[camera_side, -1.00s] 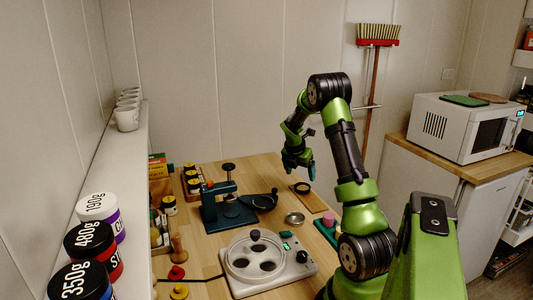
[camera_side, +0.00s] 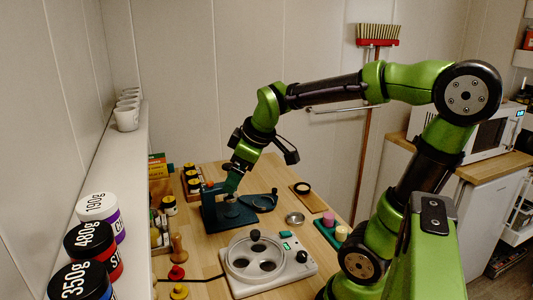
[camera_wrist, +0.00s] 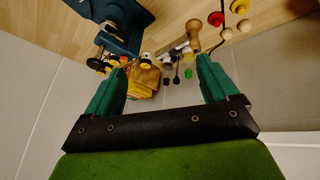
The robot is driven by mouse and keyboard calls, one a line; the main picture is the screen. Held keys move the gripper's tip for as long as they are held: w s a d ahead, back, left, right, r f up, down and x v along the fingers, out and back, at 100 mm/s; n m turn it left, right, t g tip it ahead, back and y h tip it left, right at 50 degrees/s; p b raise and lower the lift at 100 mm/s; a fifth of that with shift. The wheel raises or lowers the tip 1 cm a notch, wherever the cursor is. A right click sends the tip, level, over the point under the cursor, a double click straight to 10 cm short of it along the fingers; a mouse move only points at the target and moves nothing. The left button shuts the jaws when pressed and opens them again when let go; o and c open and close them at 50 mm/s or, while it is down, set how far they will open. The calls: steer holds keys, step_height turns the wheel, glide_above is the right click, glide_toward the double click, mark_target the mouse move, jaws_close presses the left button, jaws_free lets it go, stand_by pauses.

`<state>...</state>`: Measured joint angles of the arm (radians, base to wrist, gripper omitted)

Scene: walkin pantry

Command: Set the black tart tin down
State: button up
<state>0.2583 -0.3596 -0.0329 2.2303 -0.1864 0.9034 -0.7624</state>
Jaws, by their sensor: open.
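A small round black tin (camera_side: 302,188), which I take for the tart tin, rests on a wooden board (camera_side: 314,201) toward the back right of the table, with a pale spot in its middle. My gripper (camera_side: 230,187) is well to the left of it, low over the teal press (camera_side: 229,215), hiding the upper part of the press. I cannot tell whether it touches the press. In the wrist view my gripper's two green fingers (camera_wrist: 160,66) are spread apart with nothing held between them. The tin does not show in the wrist view.
A dark round plate with a handle (camera_side: 262,202) sits beside the press. A silver dish (camera_side: 295,218) lies in front of the board. A white machine with round wells (camera_side: 266,263) stands at the front. Jars (camera_side: 192,181) and a shelf (camera_side: 128,205) border the left.

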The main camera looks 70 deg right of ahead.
steer(key=s+a+m+t+y, duration=0.1)
steer(key=s+a+m+y, duration=0.2)
steer(key=s+a+m, duration=0.3)
steer(key=s+a, duration=0.1)
steer(key=a, duration=0.4)
steer(key=shift+a+t, duration=0.3)
steer(key=shift+a, duration=0.1)
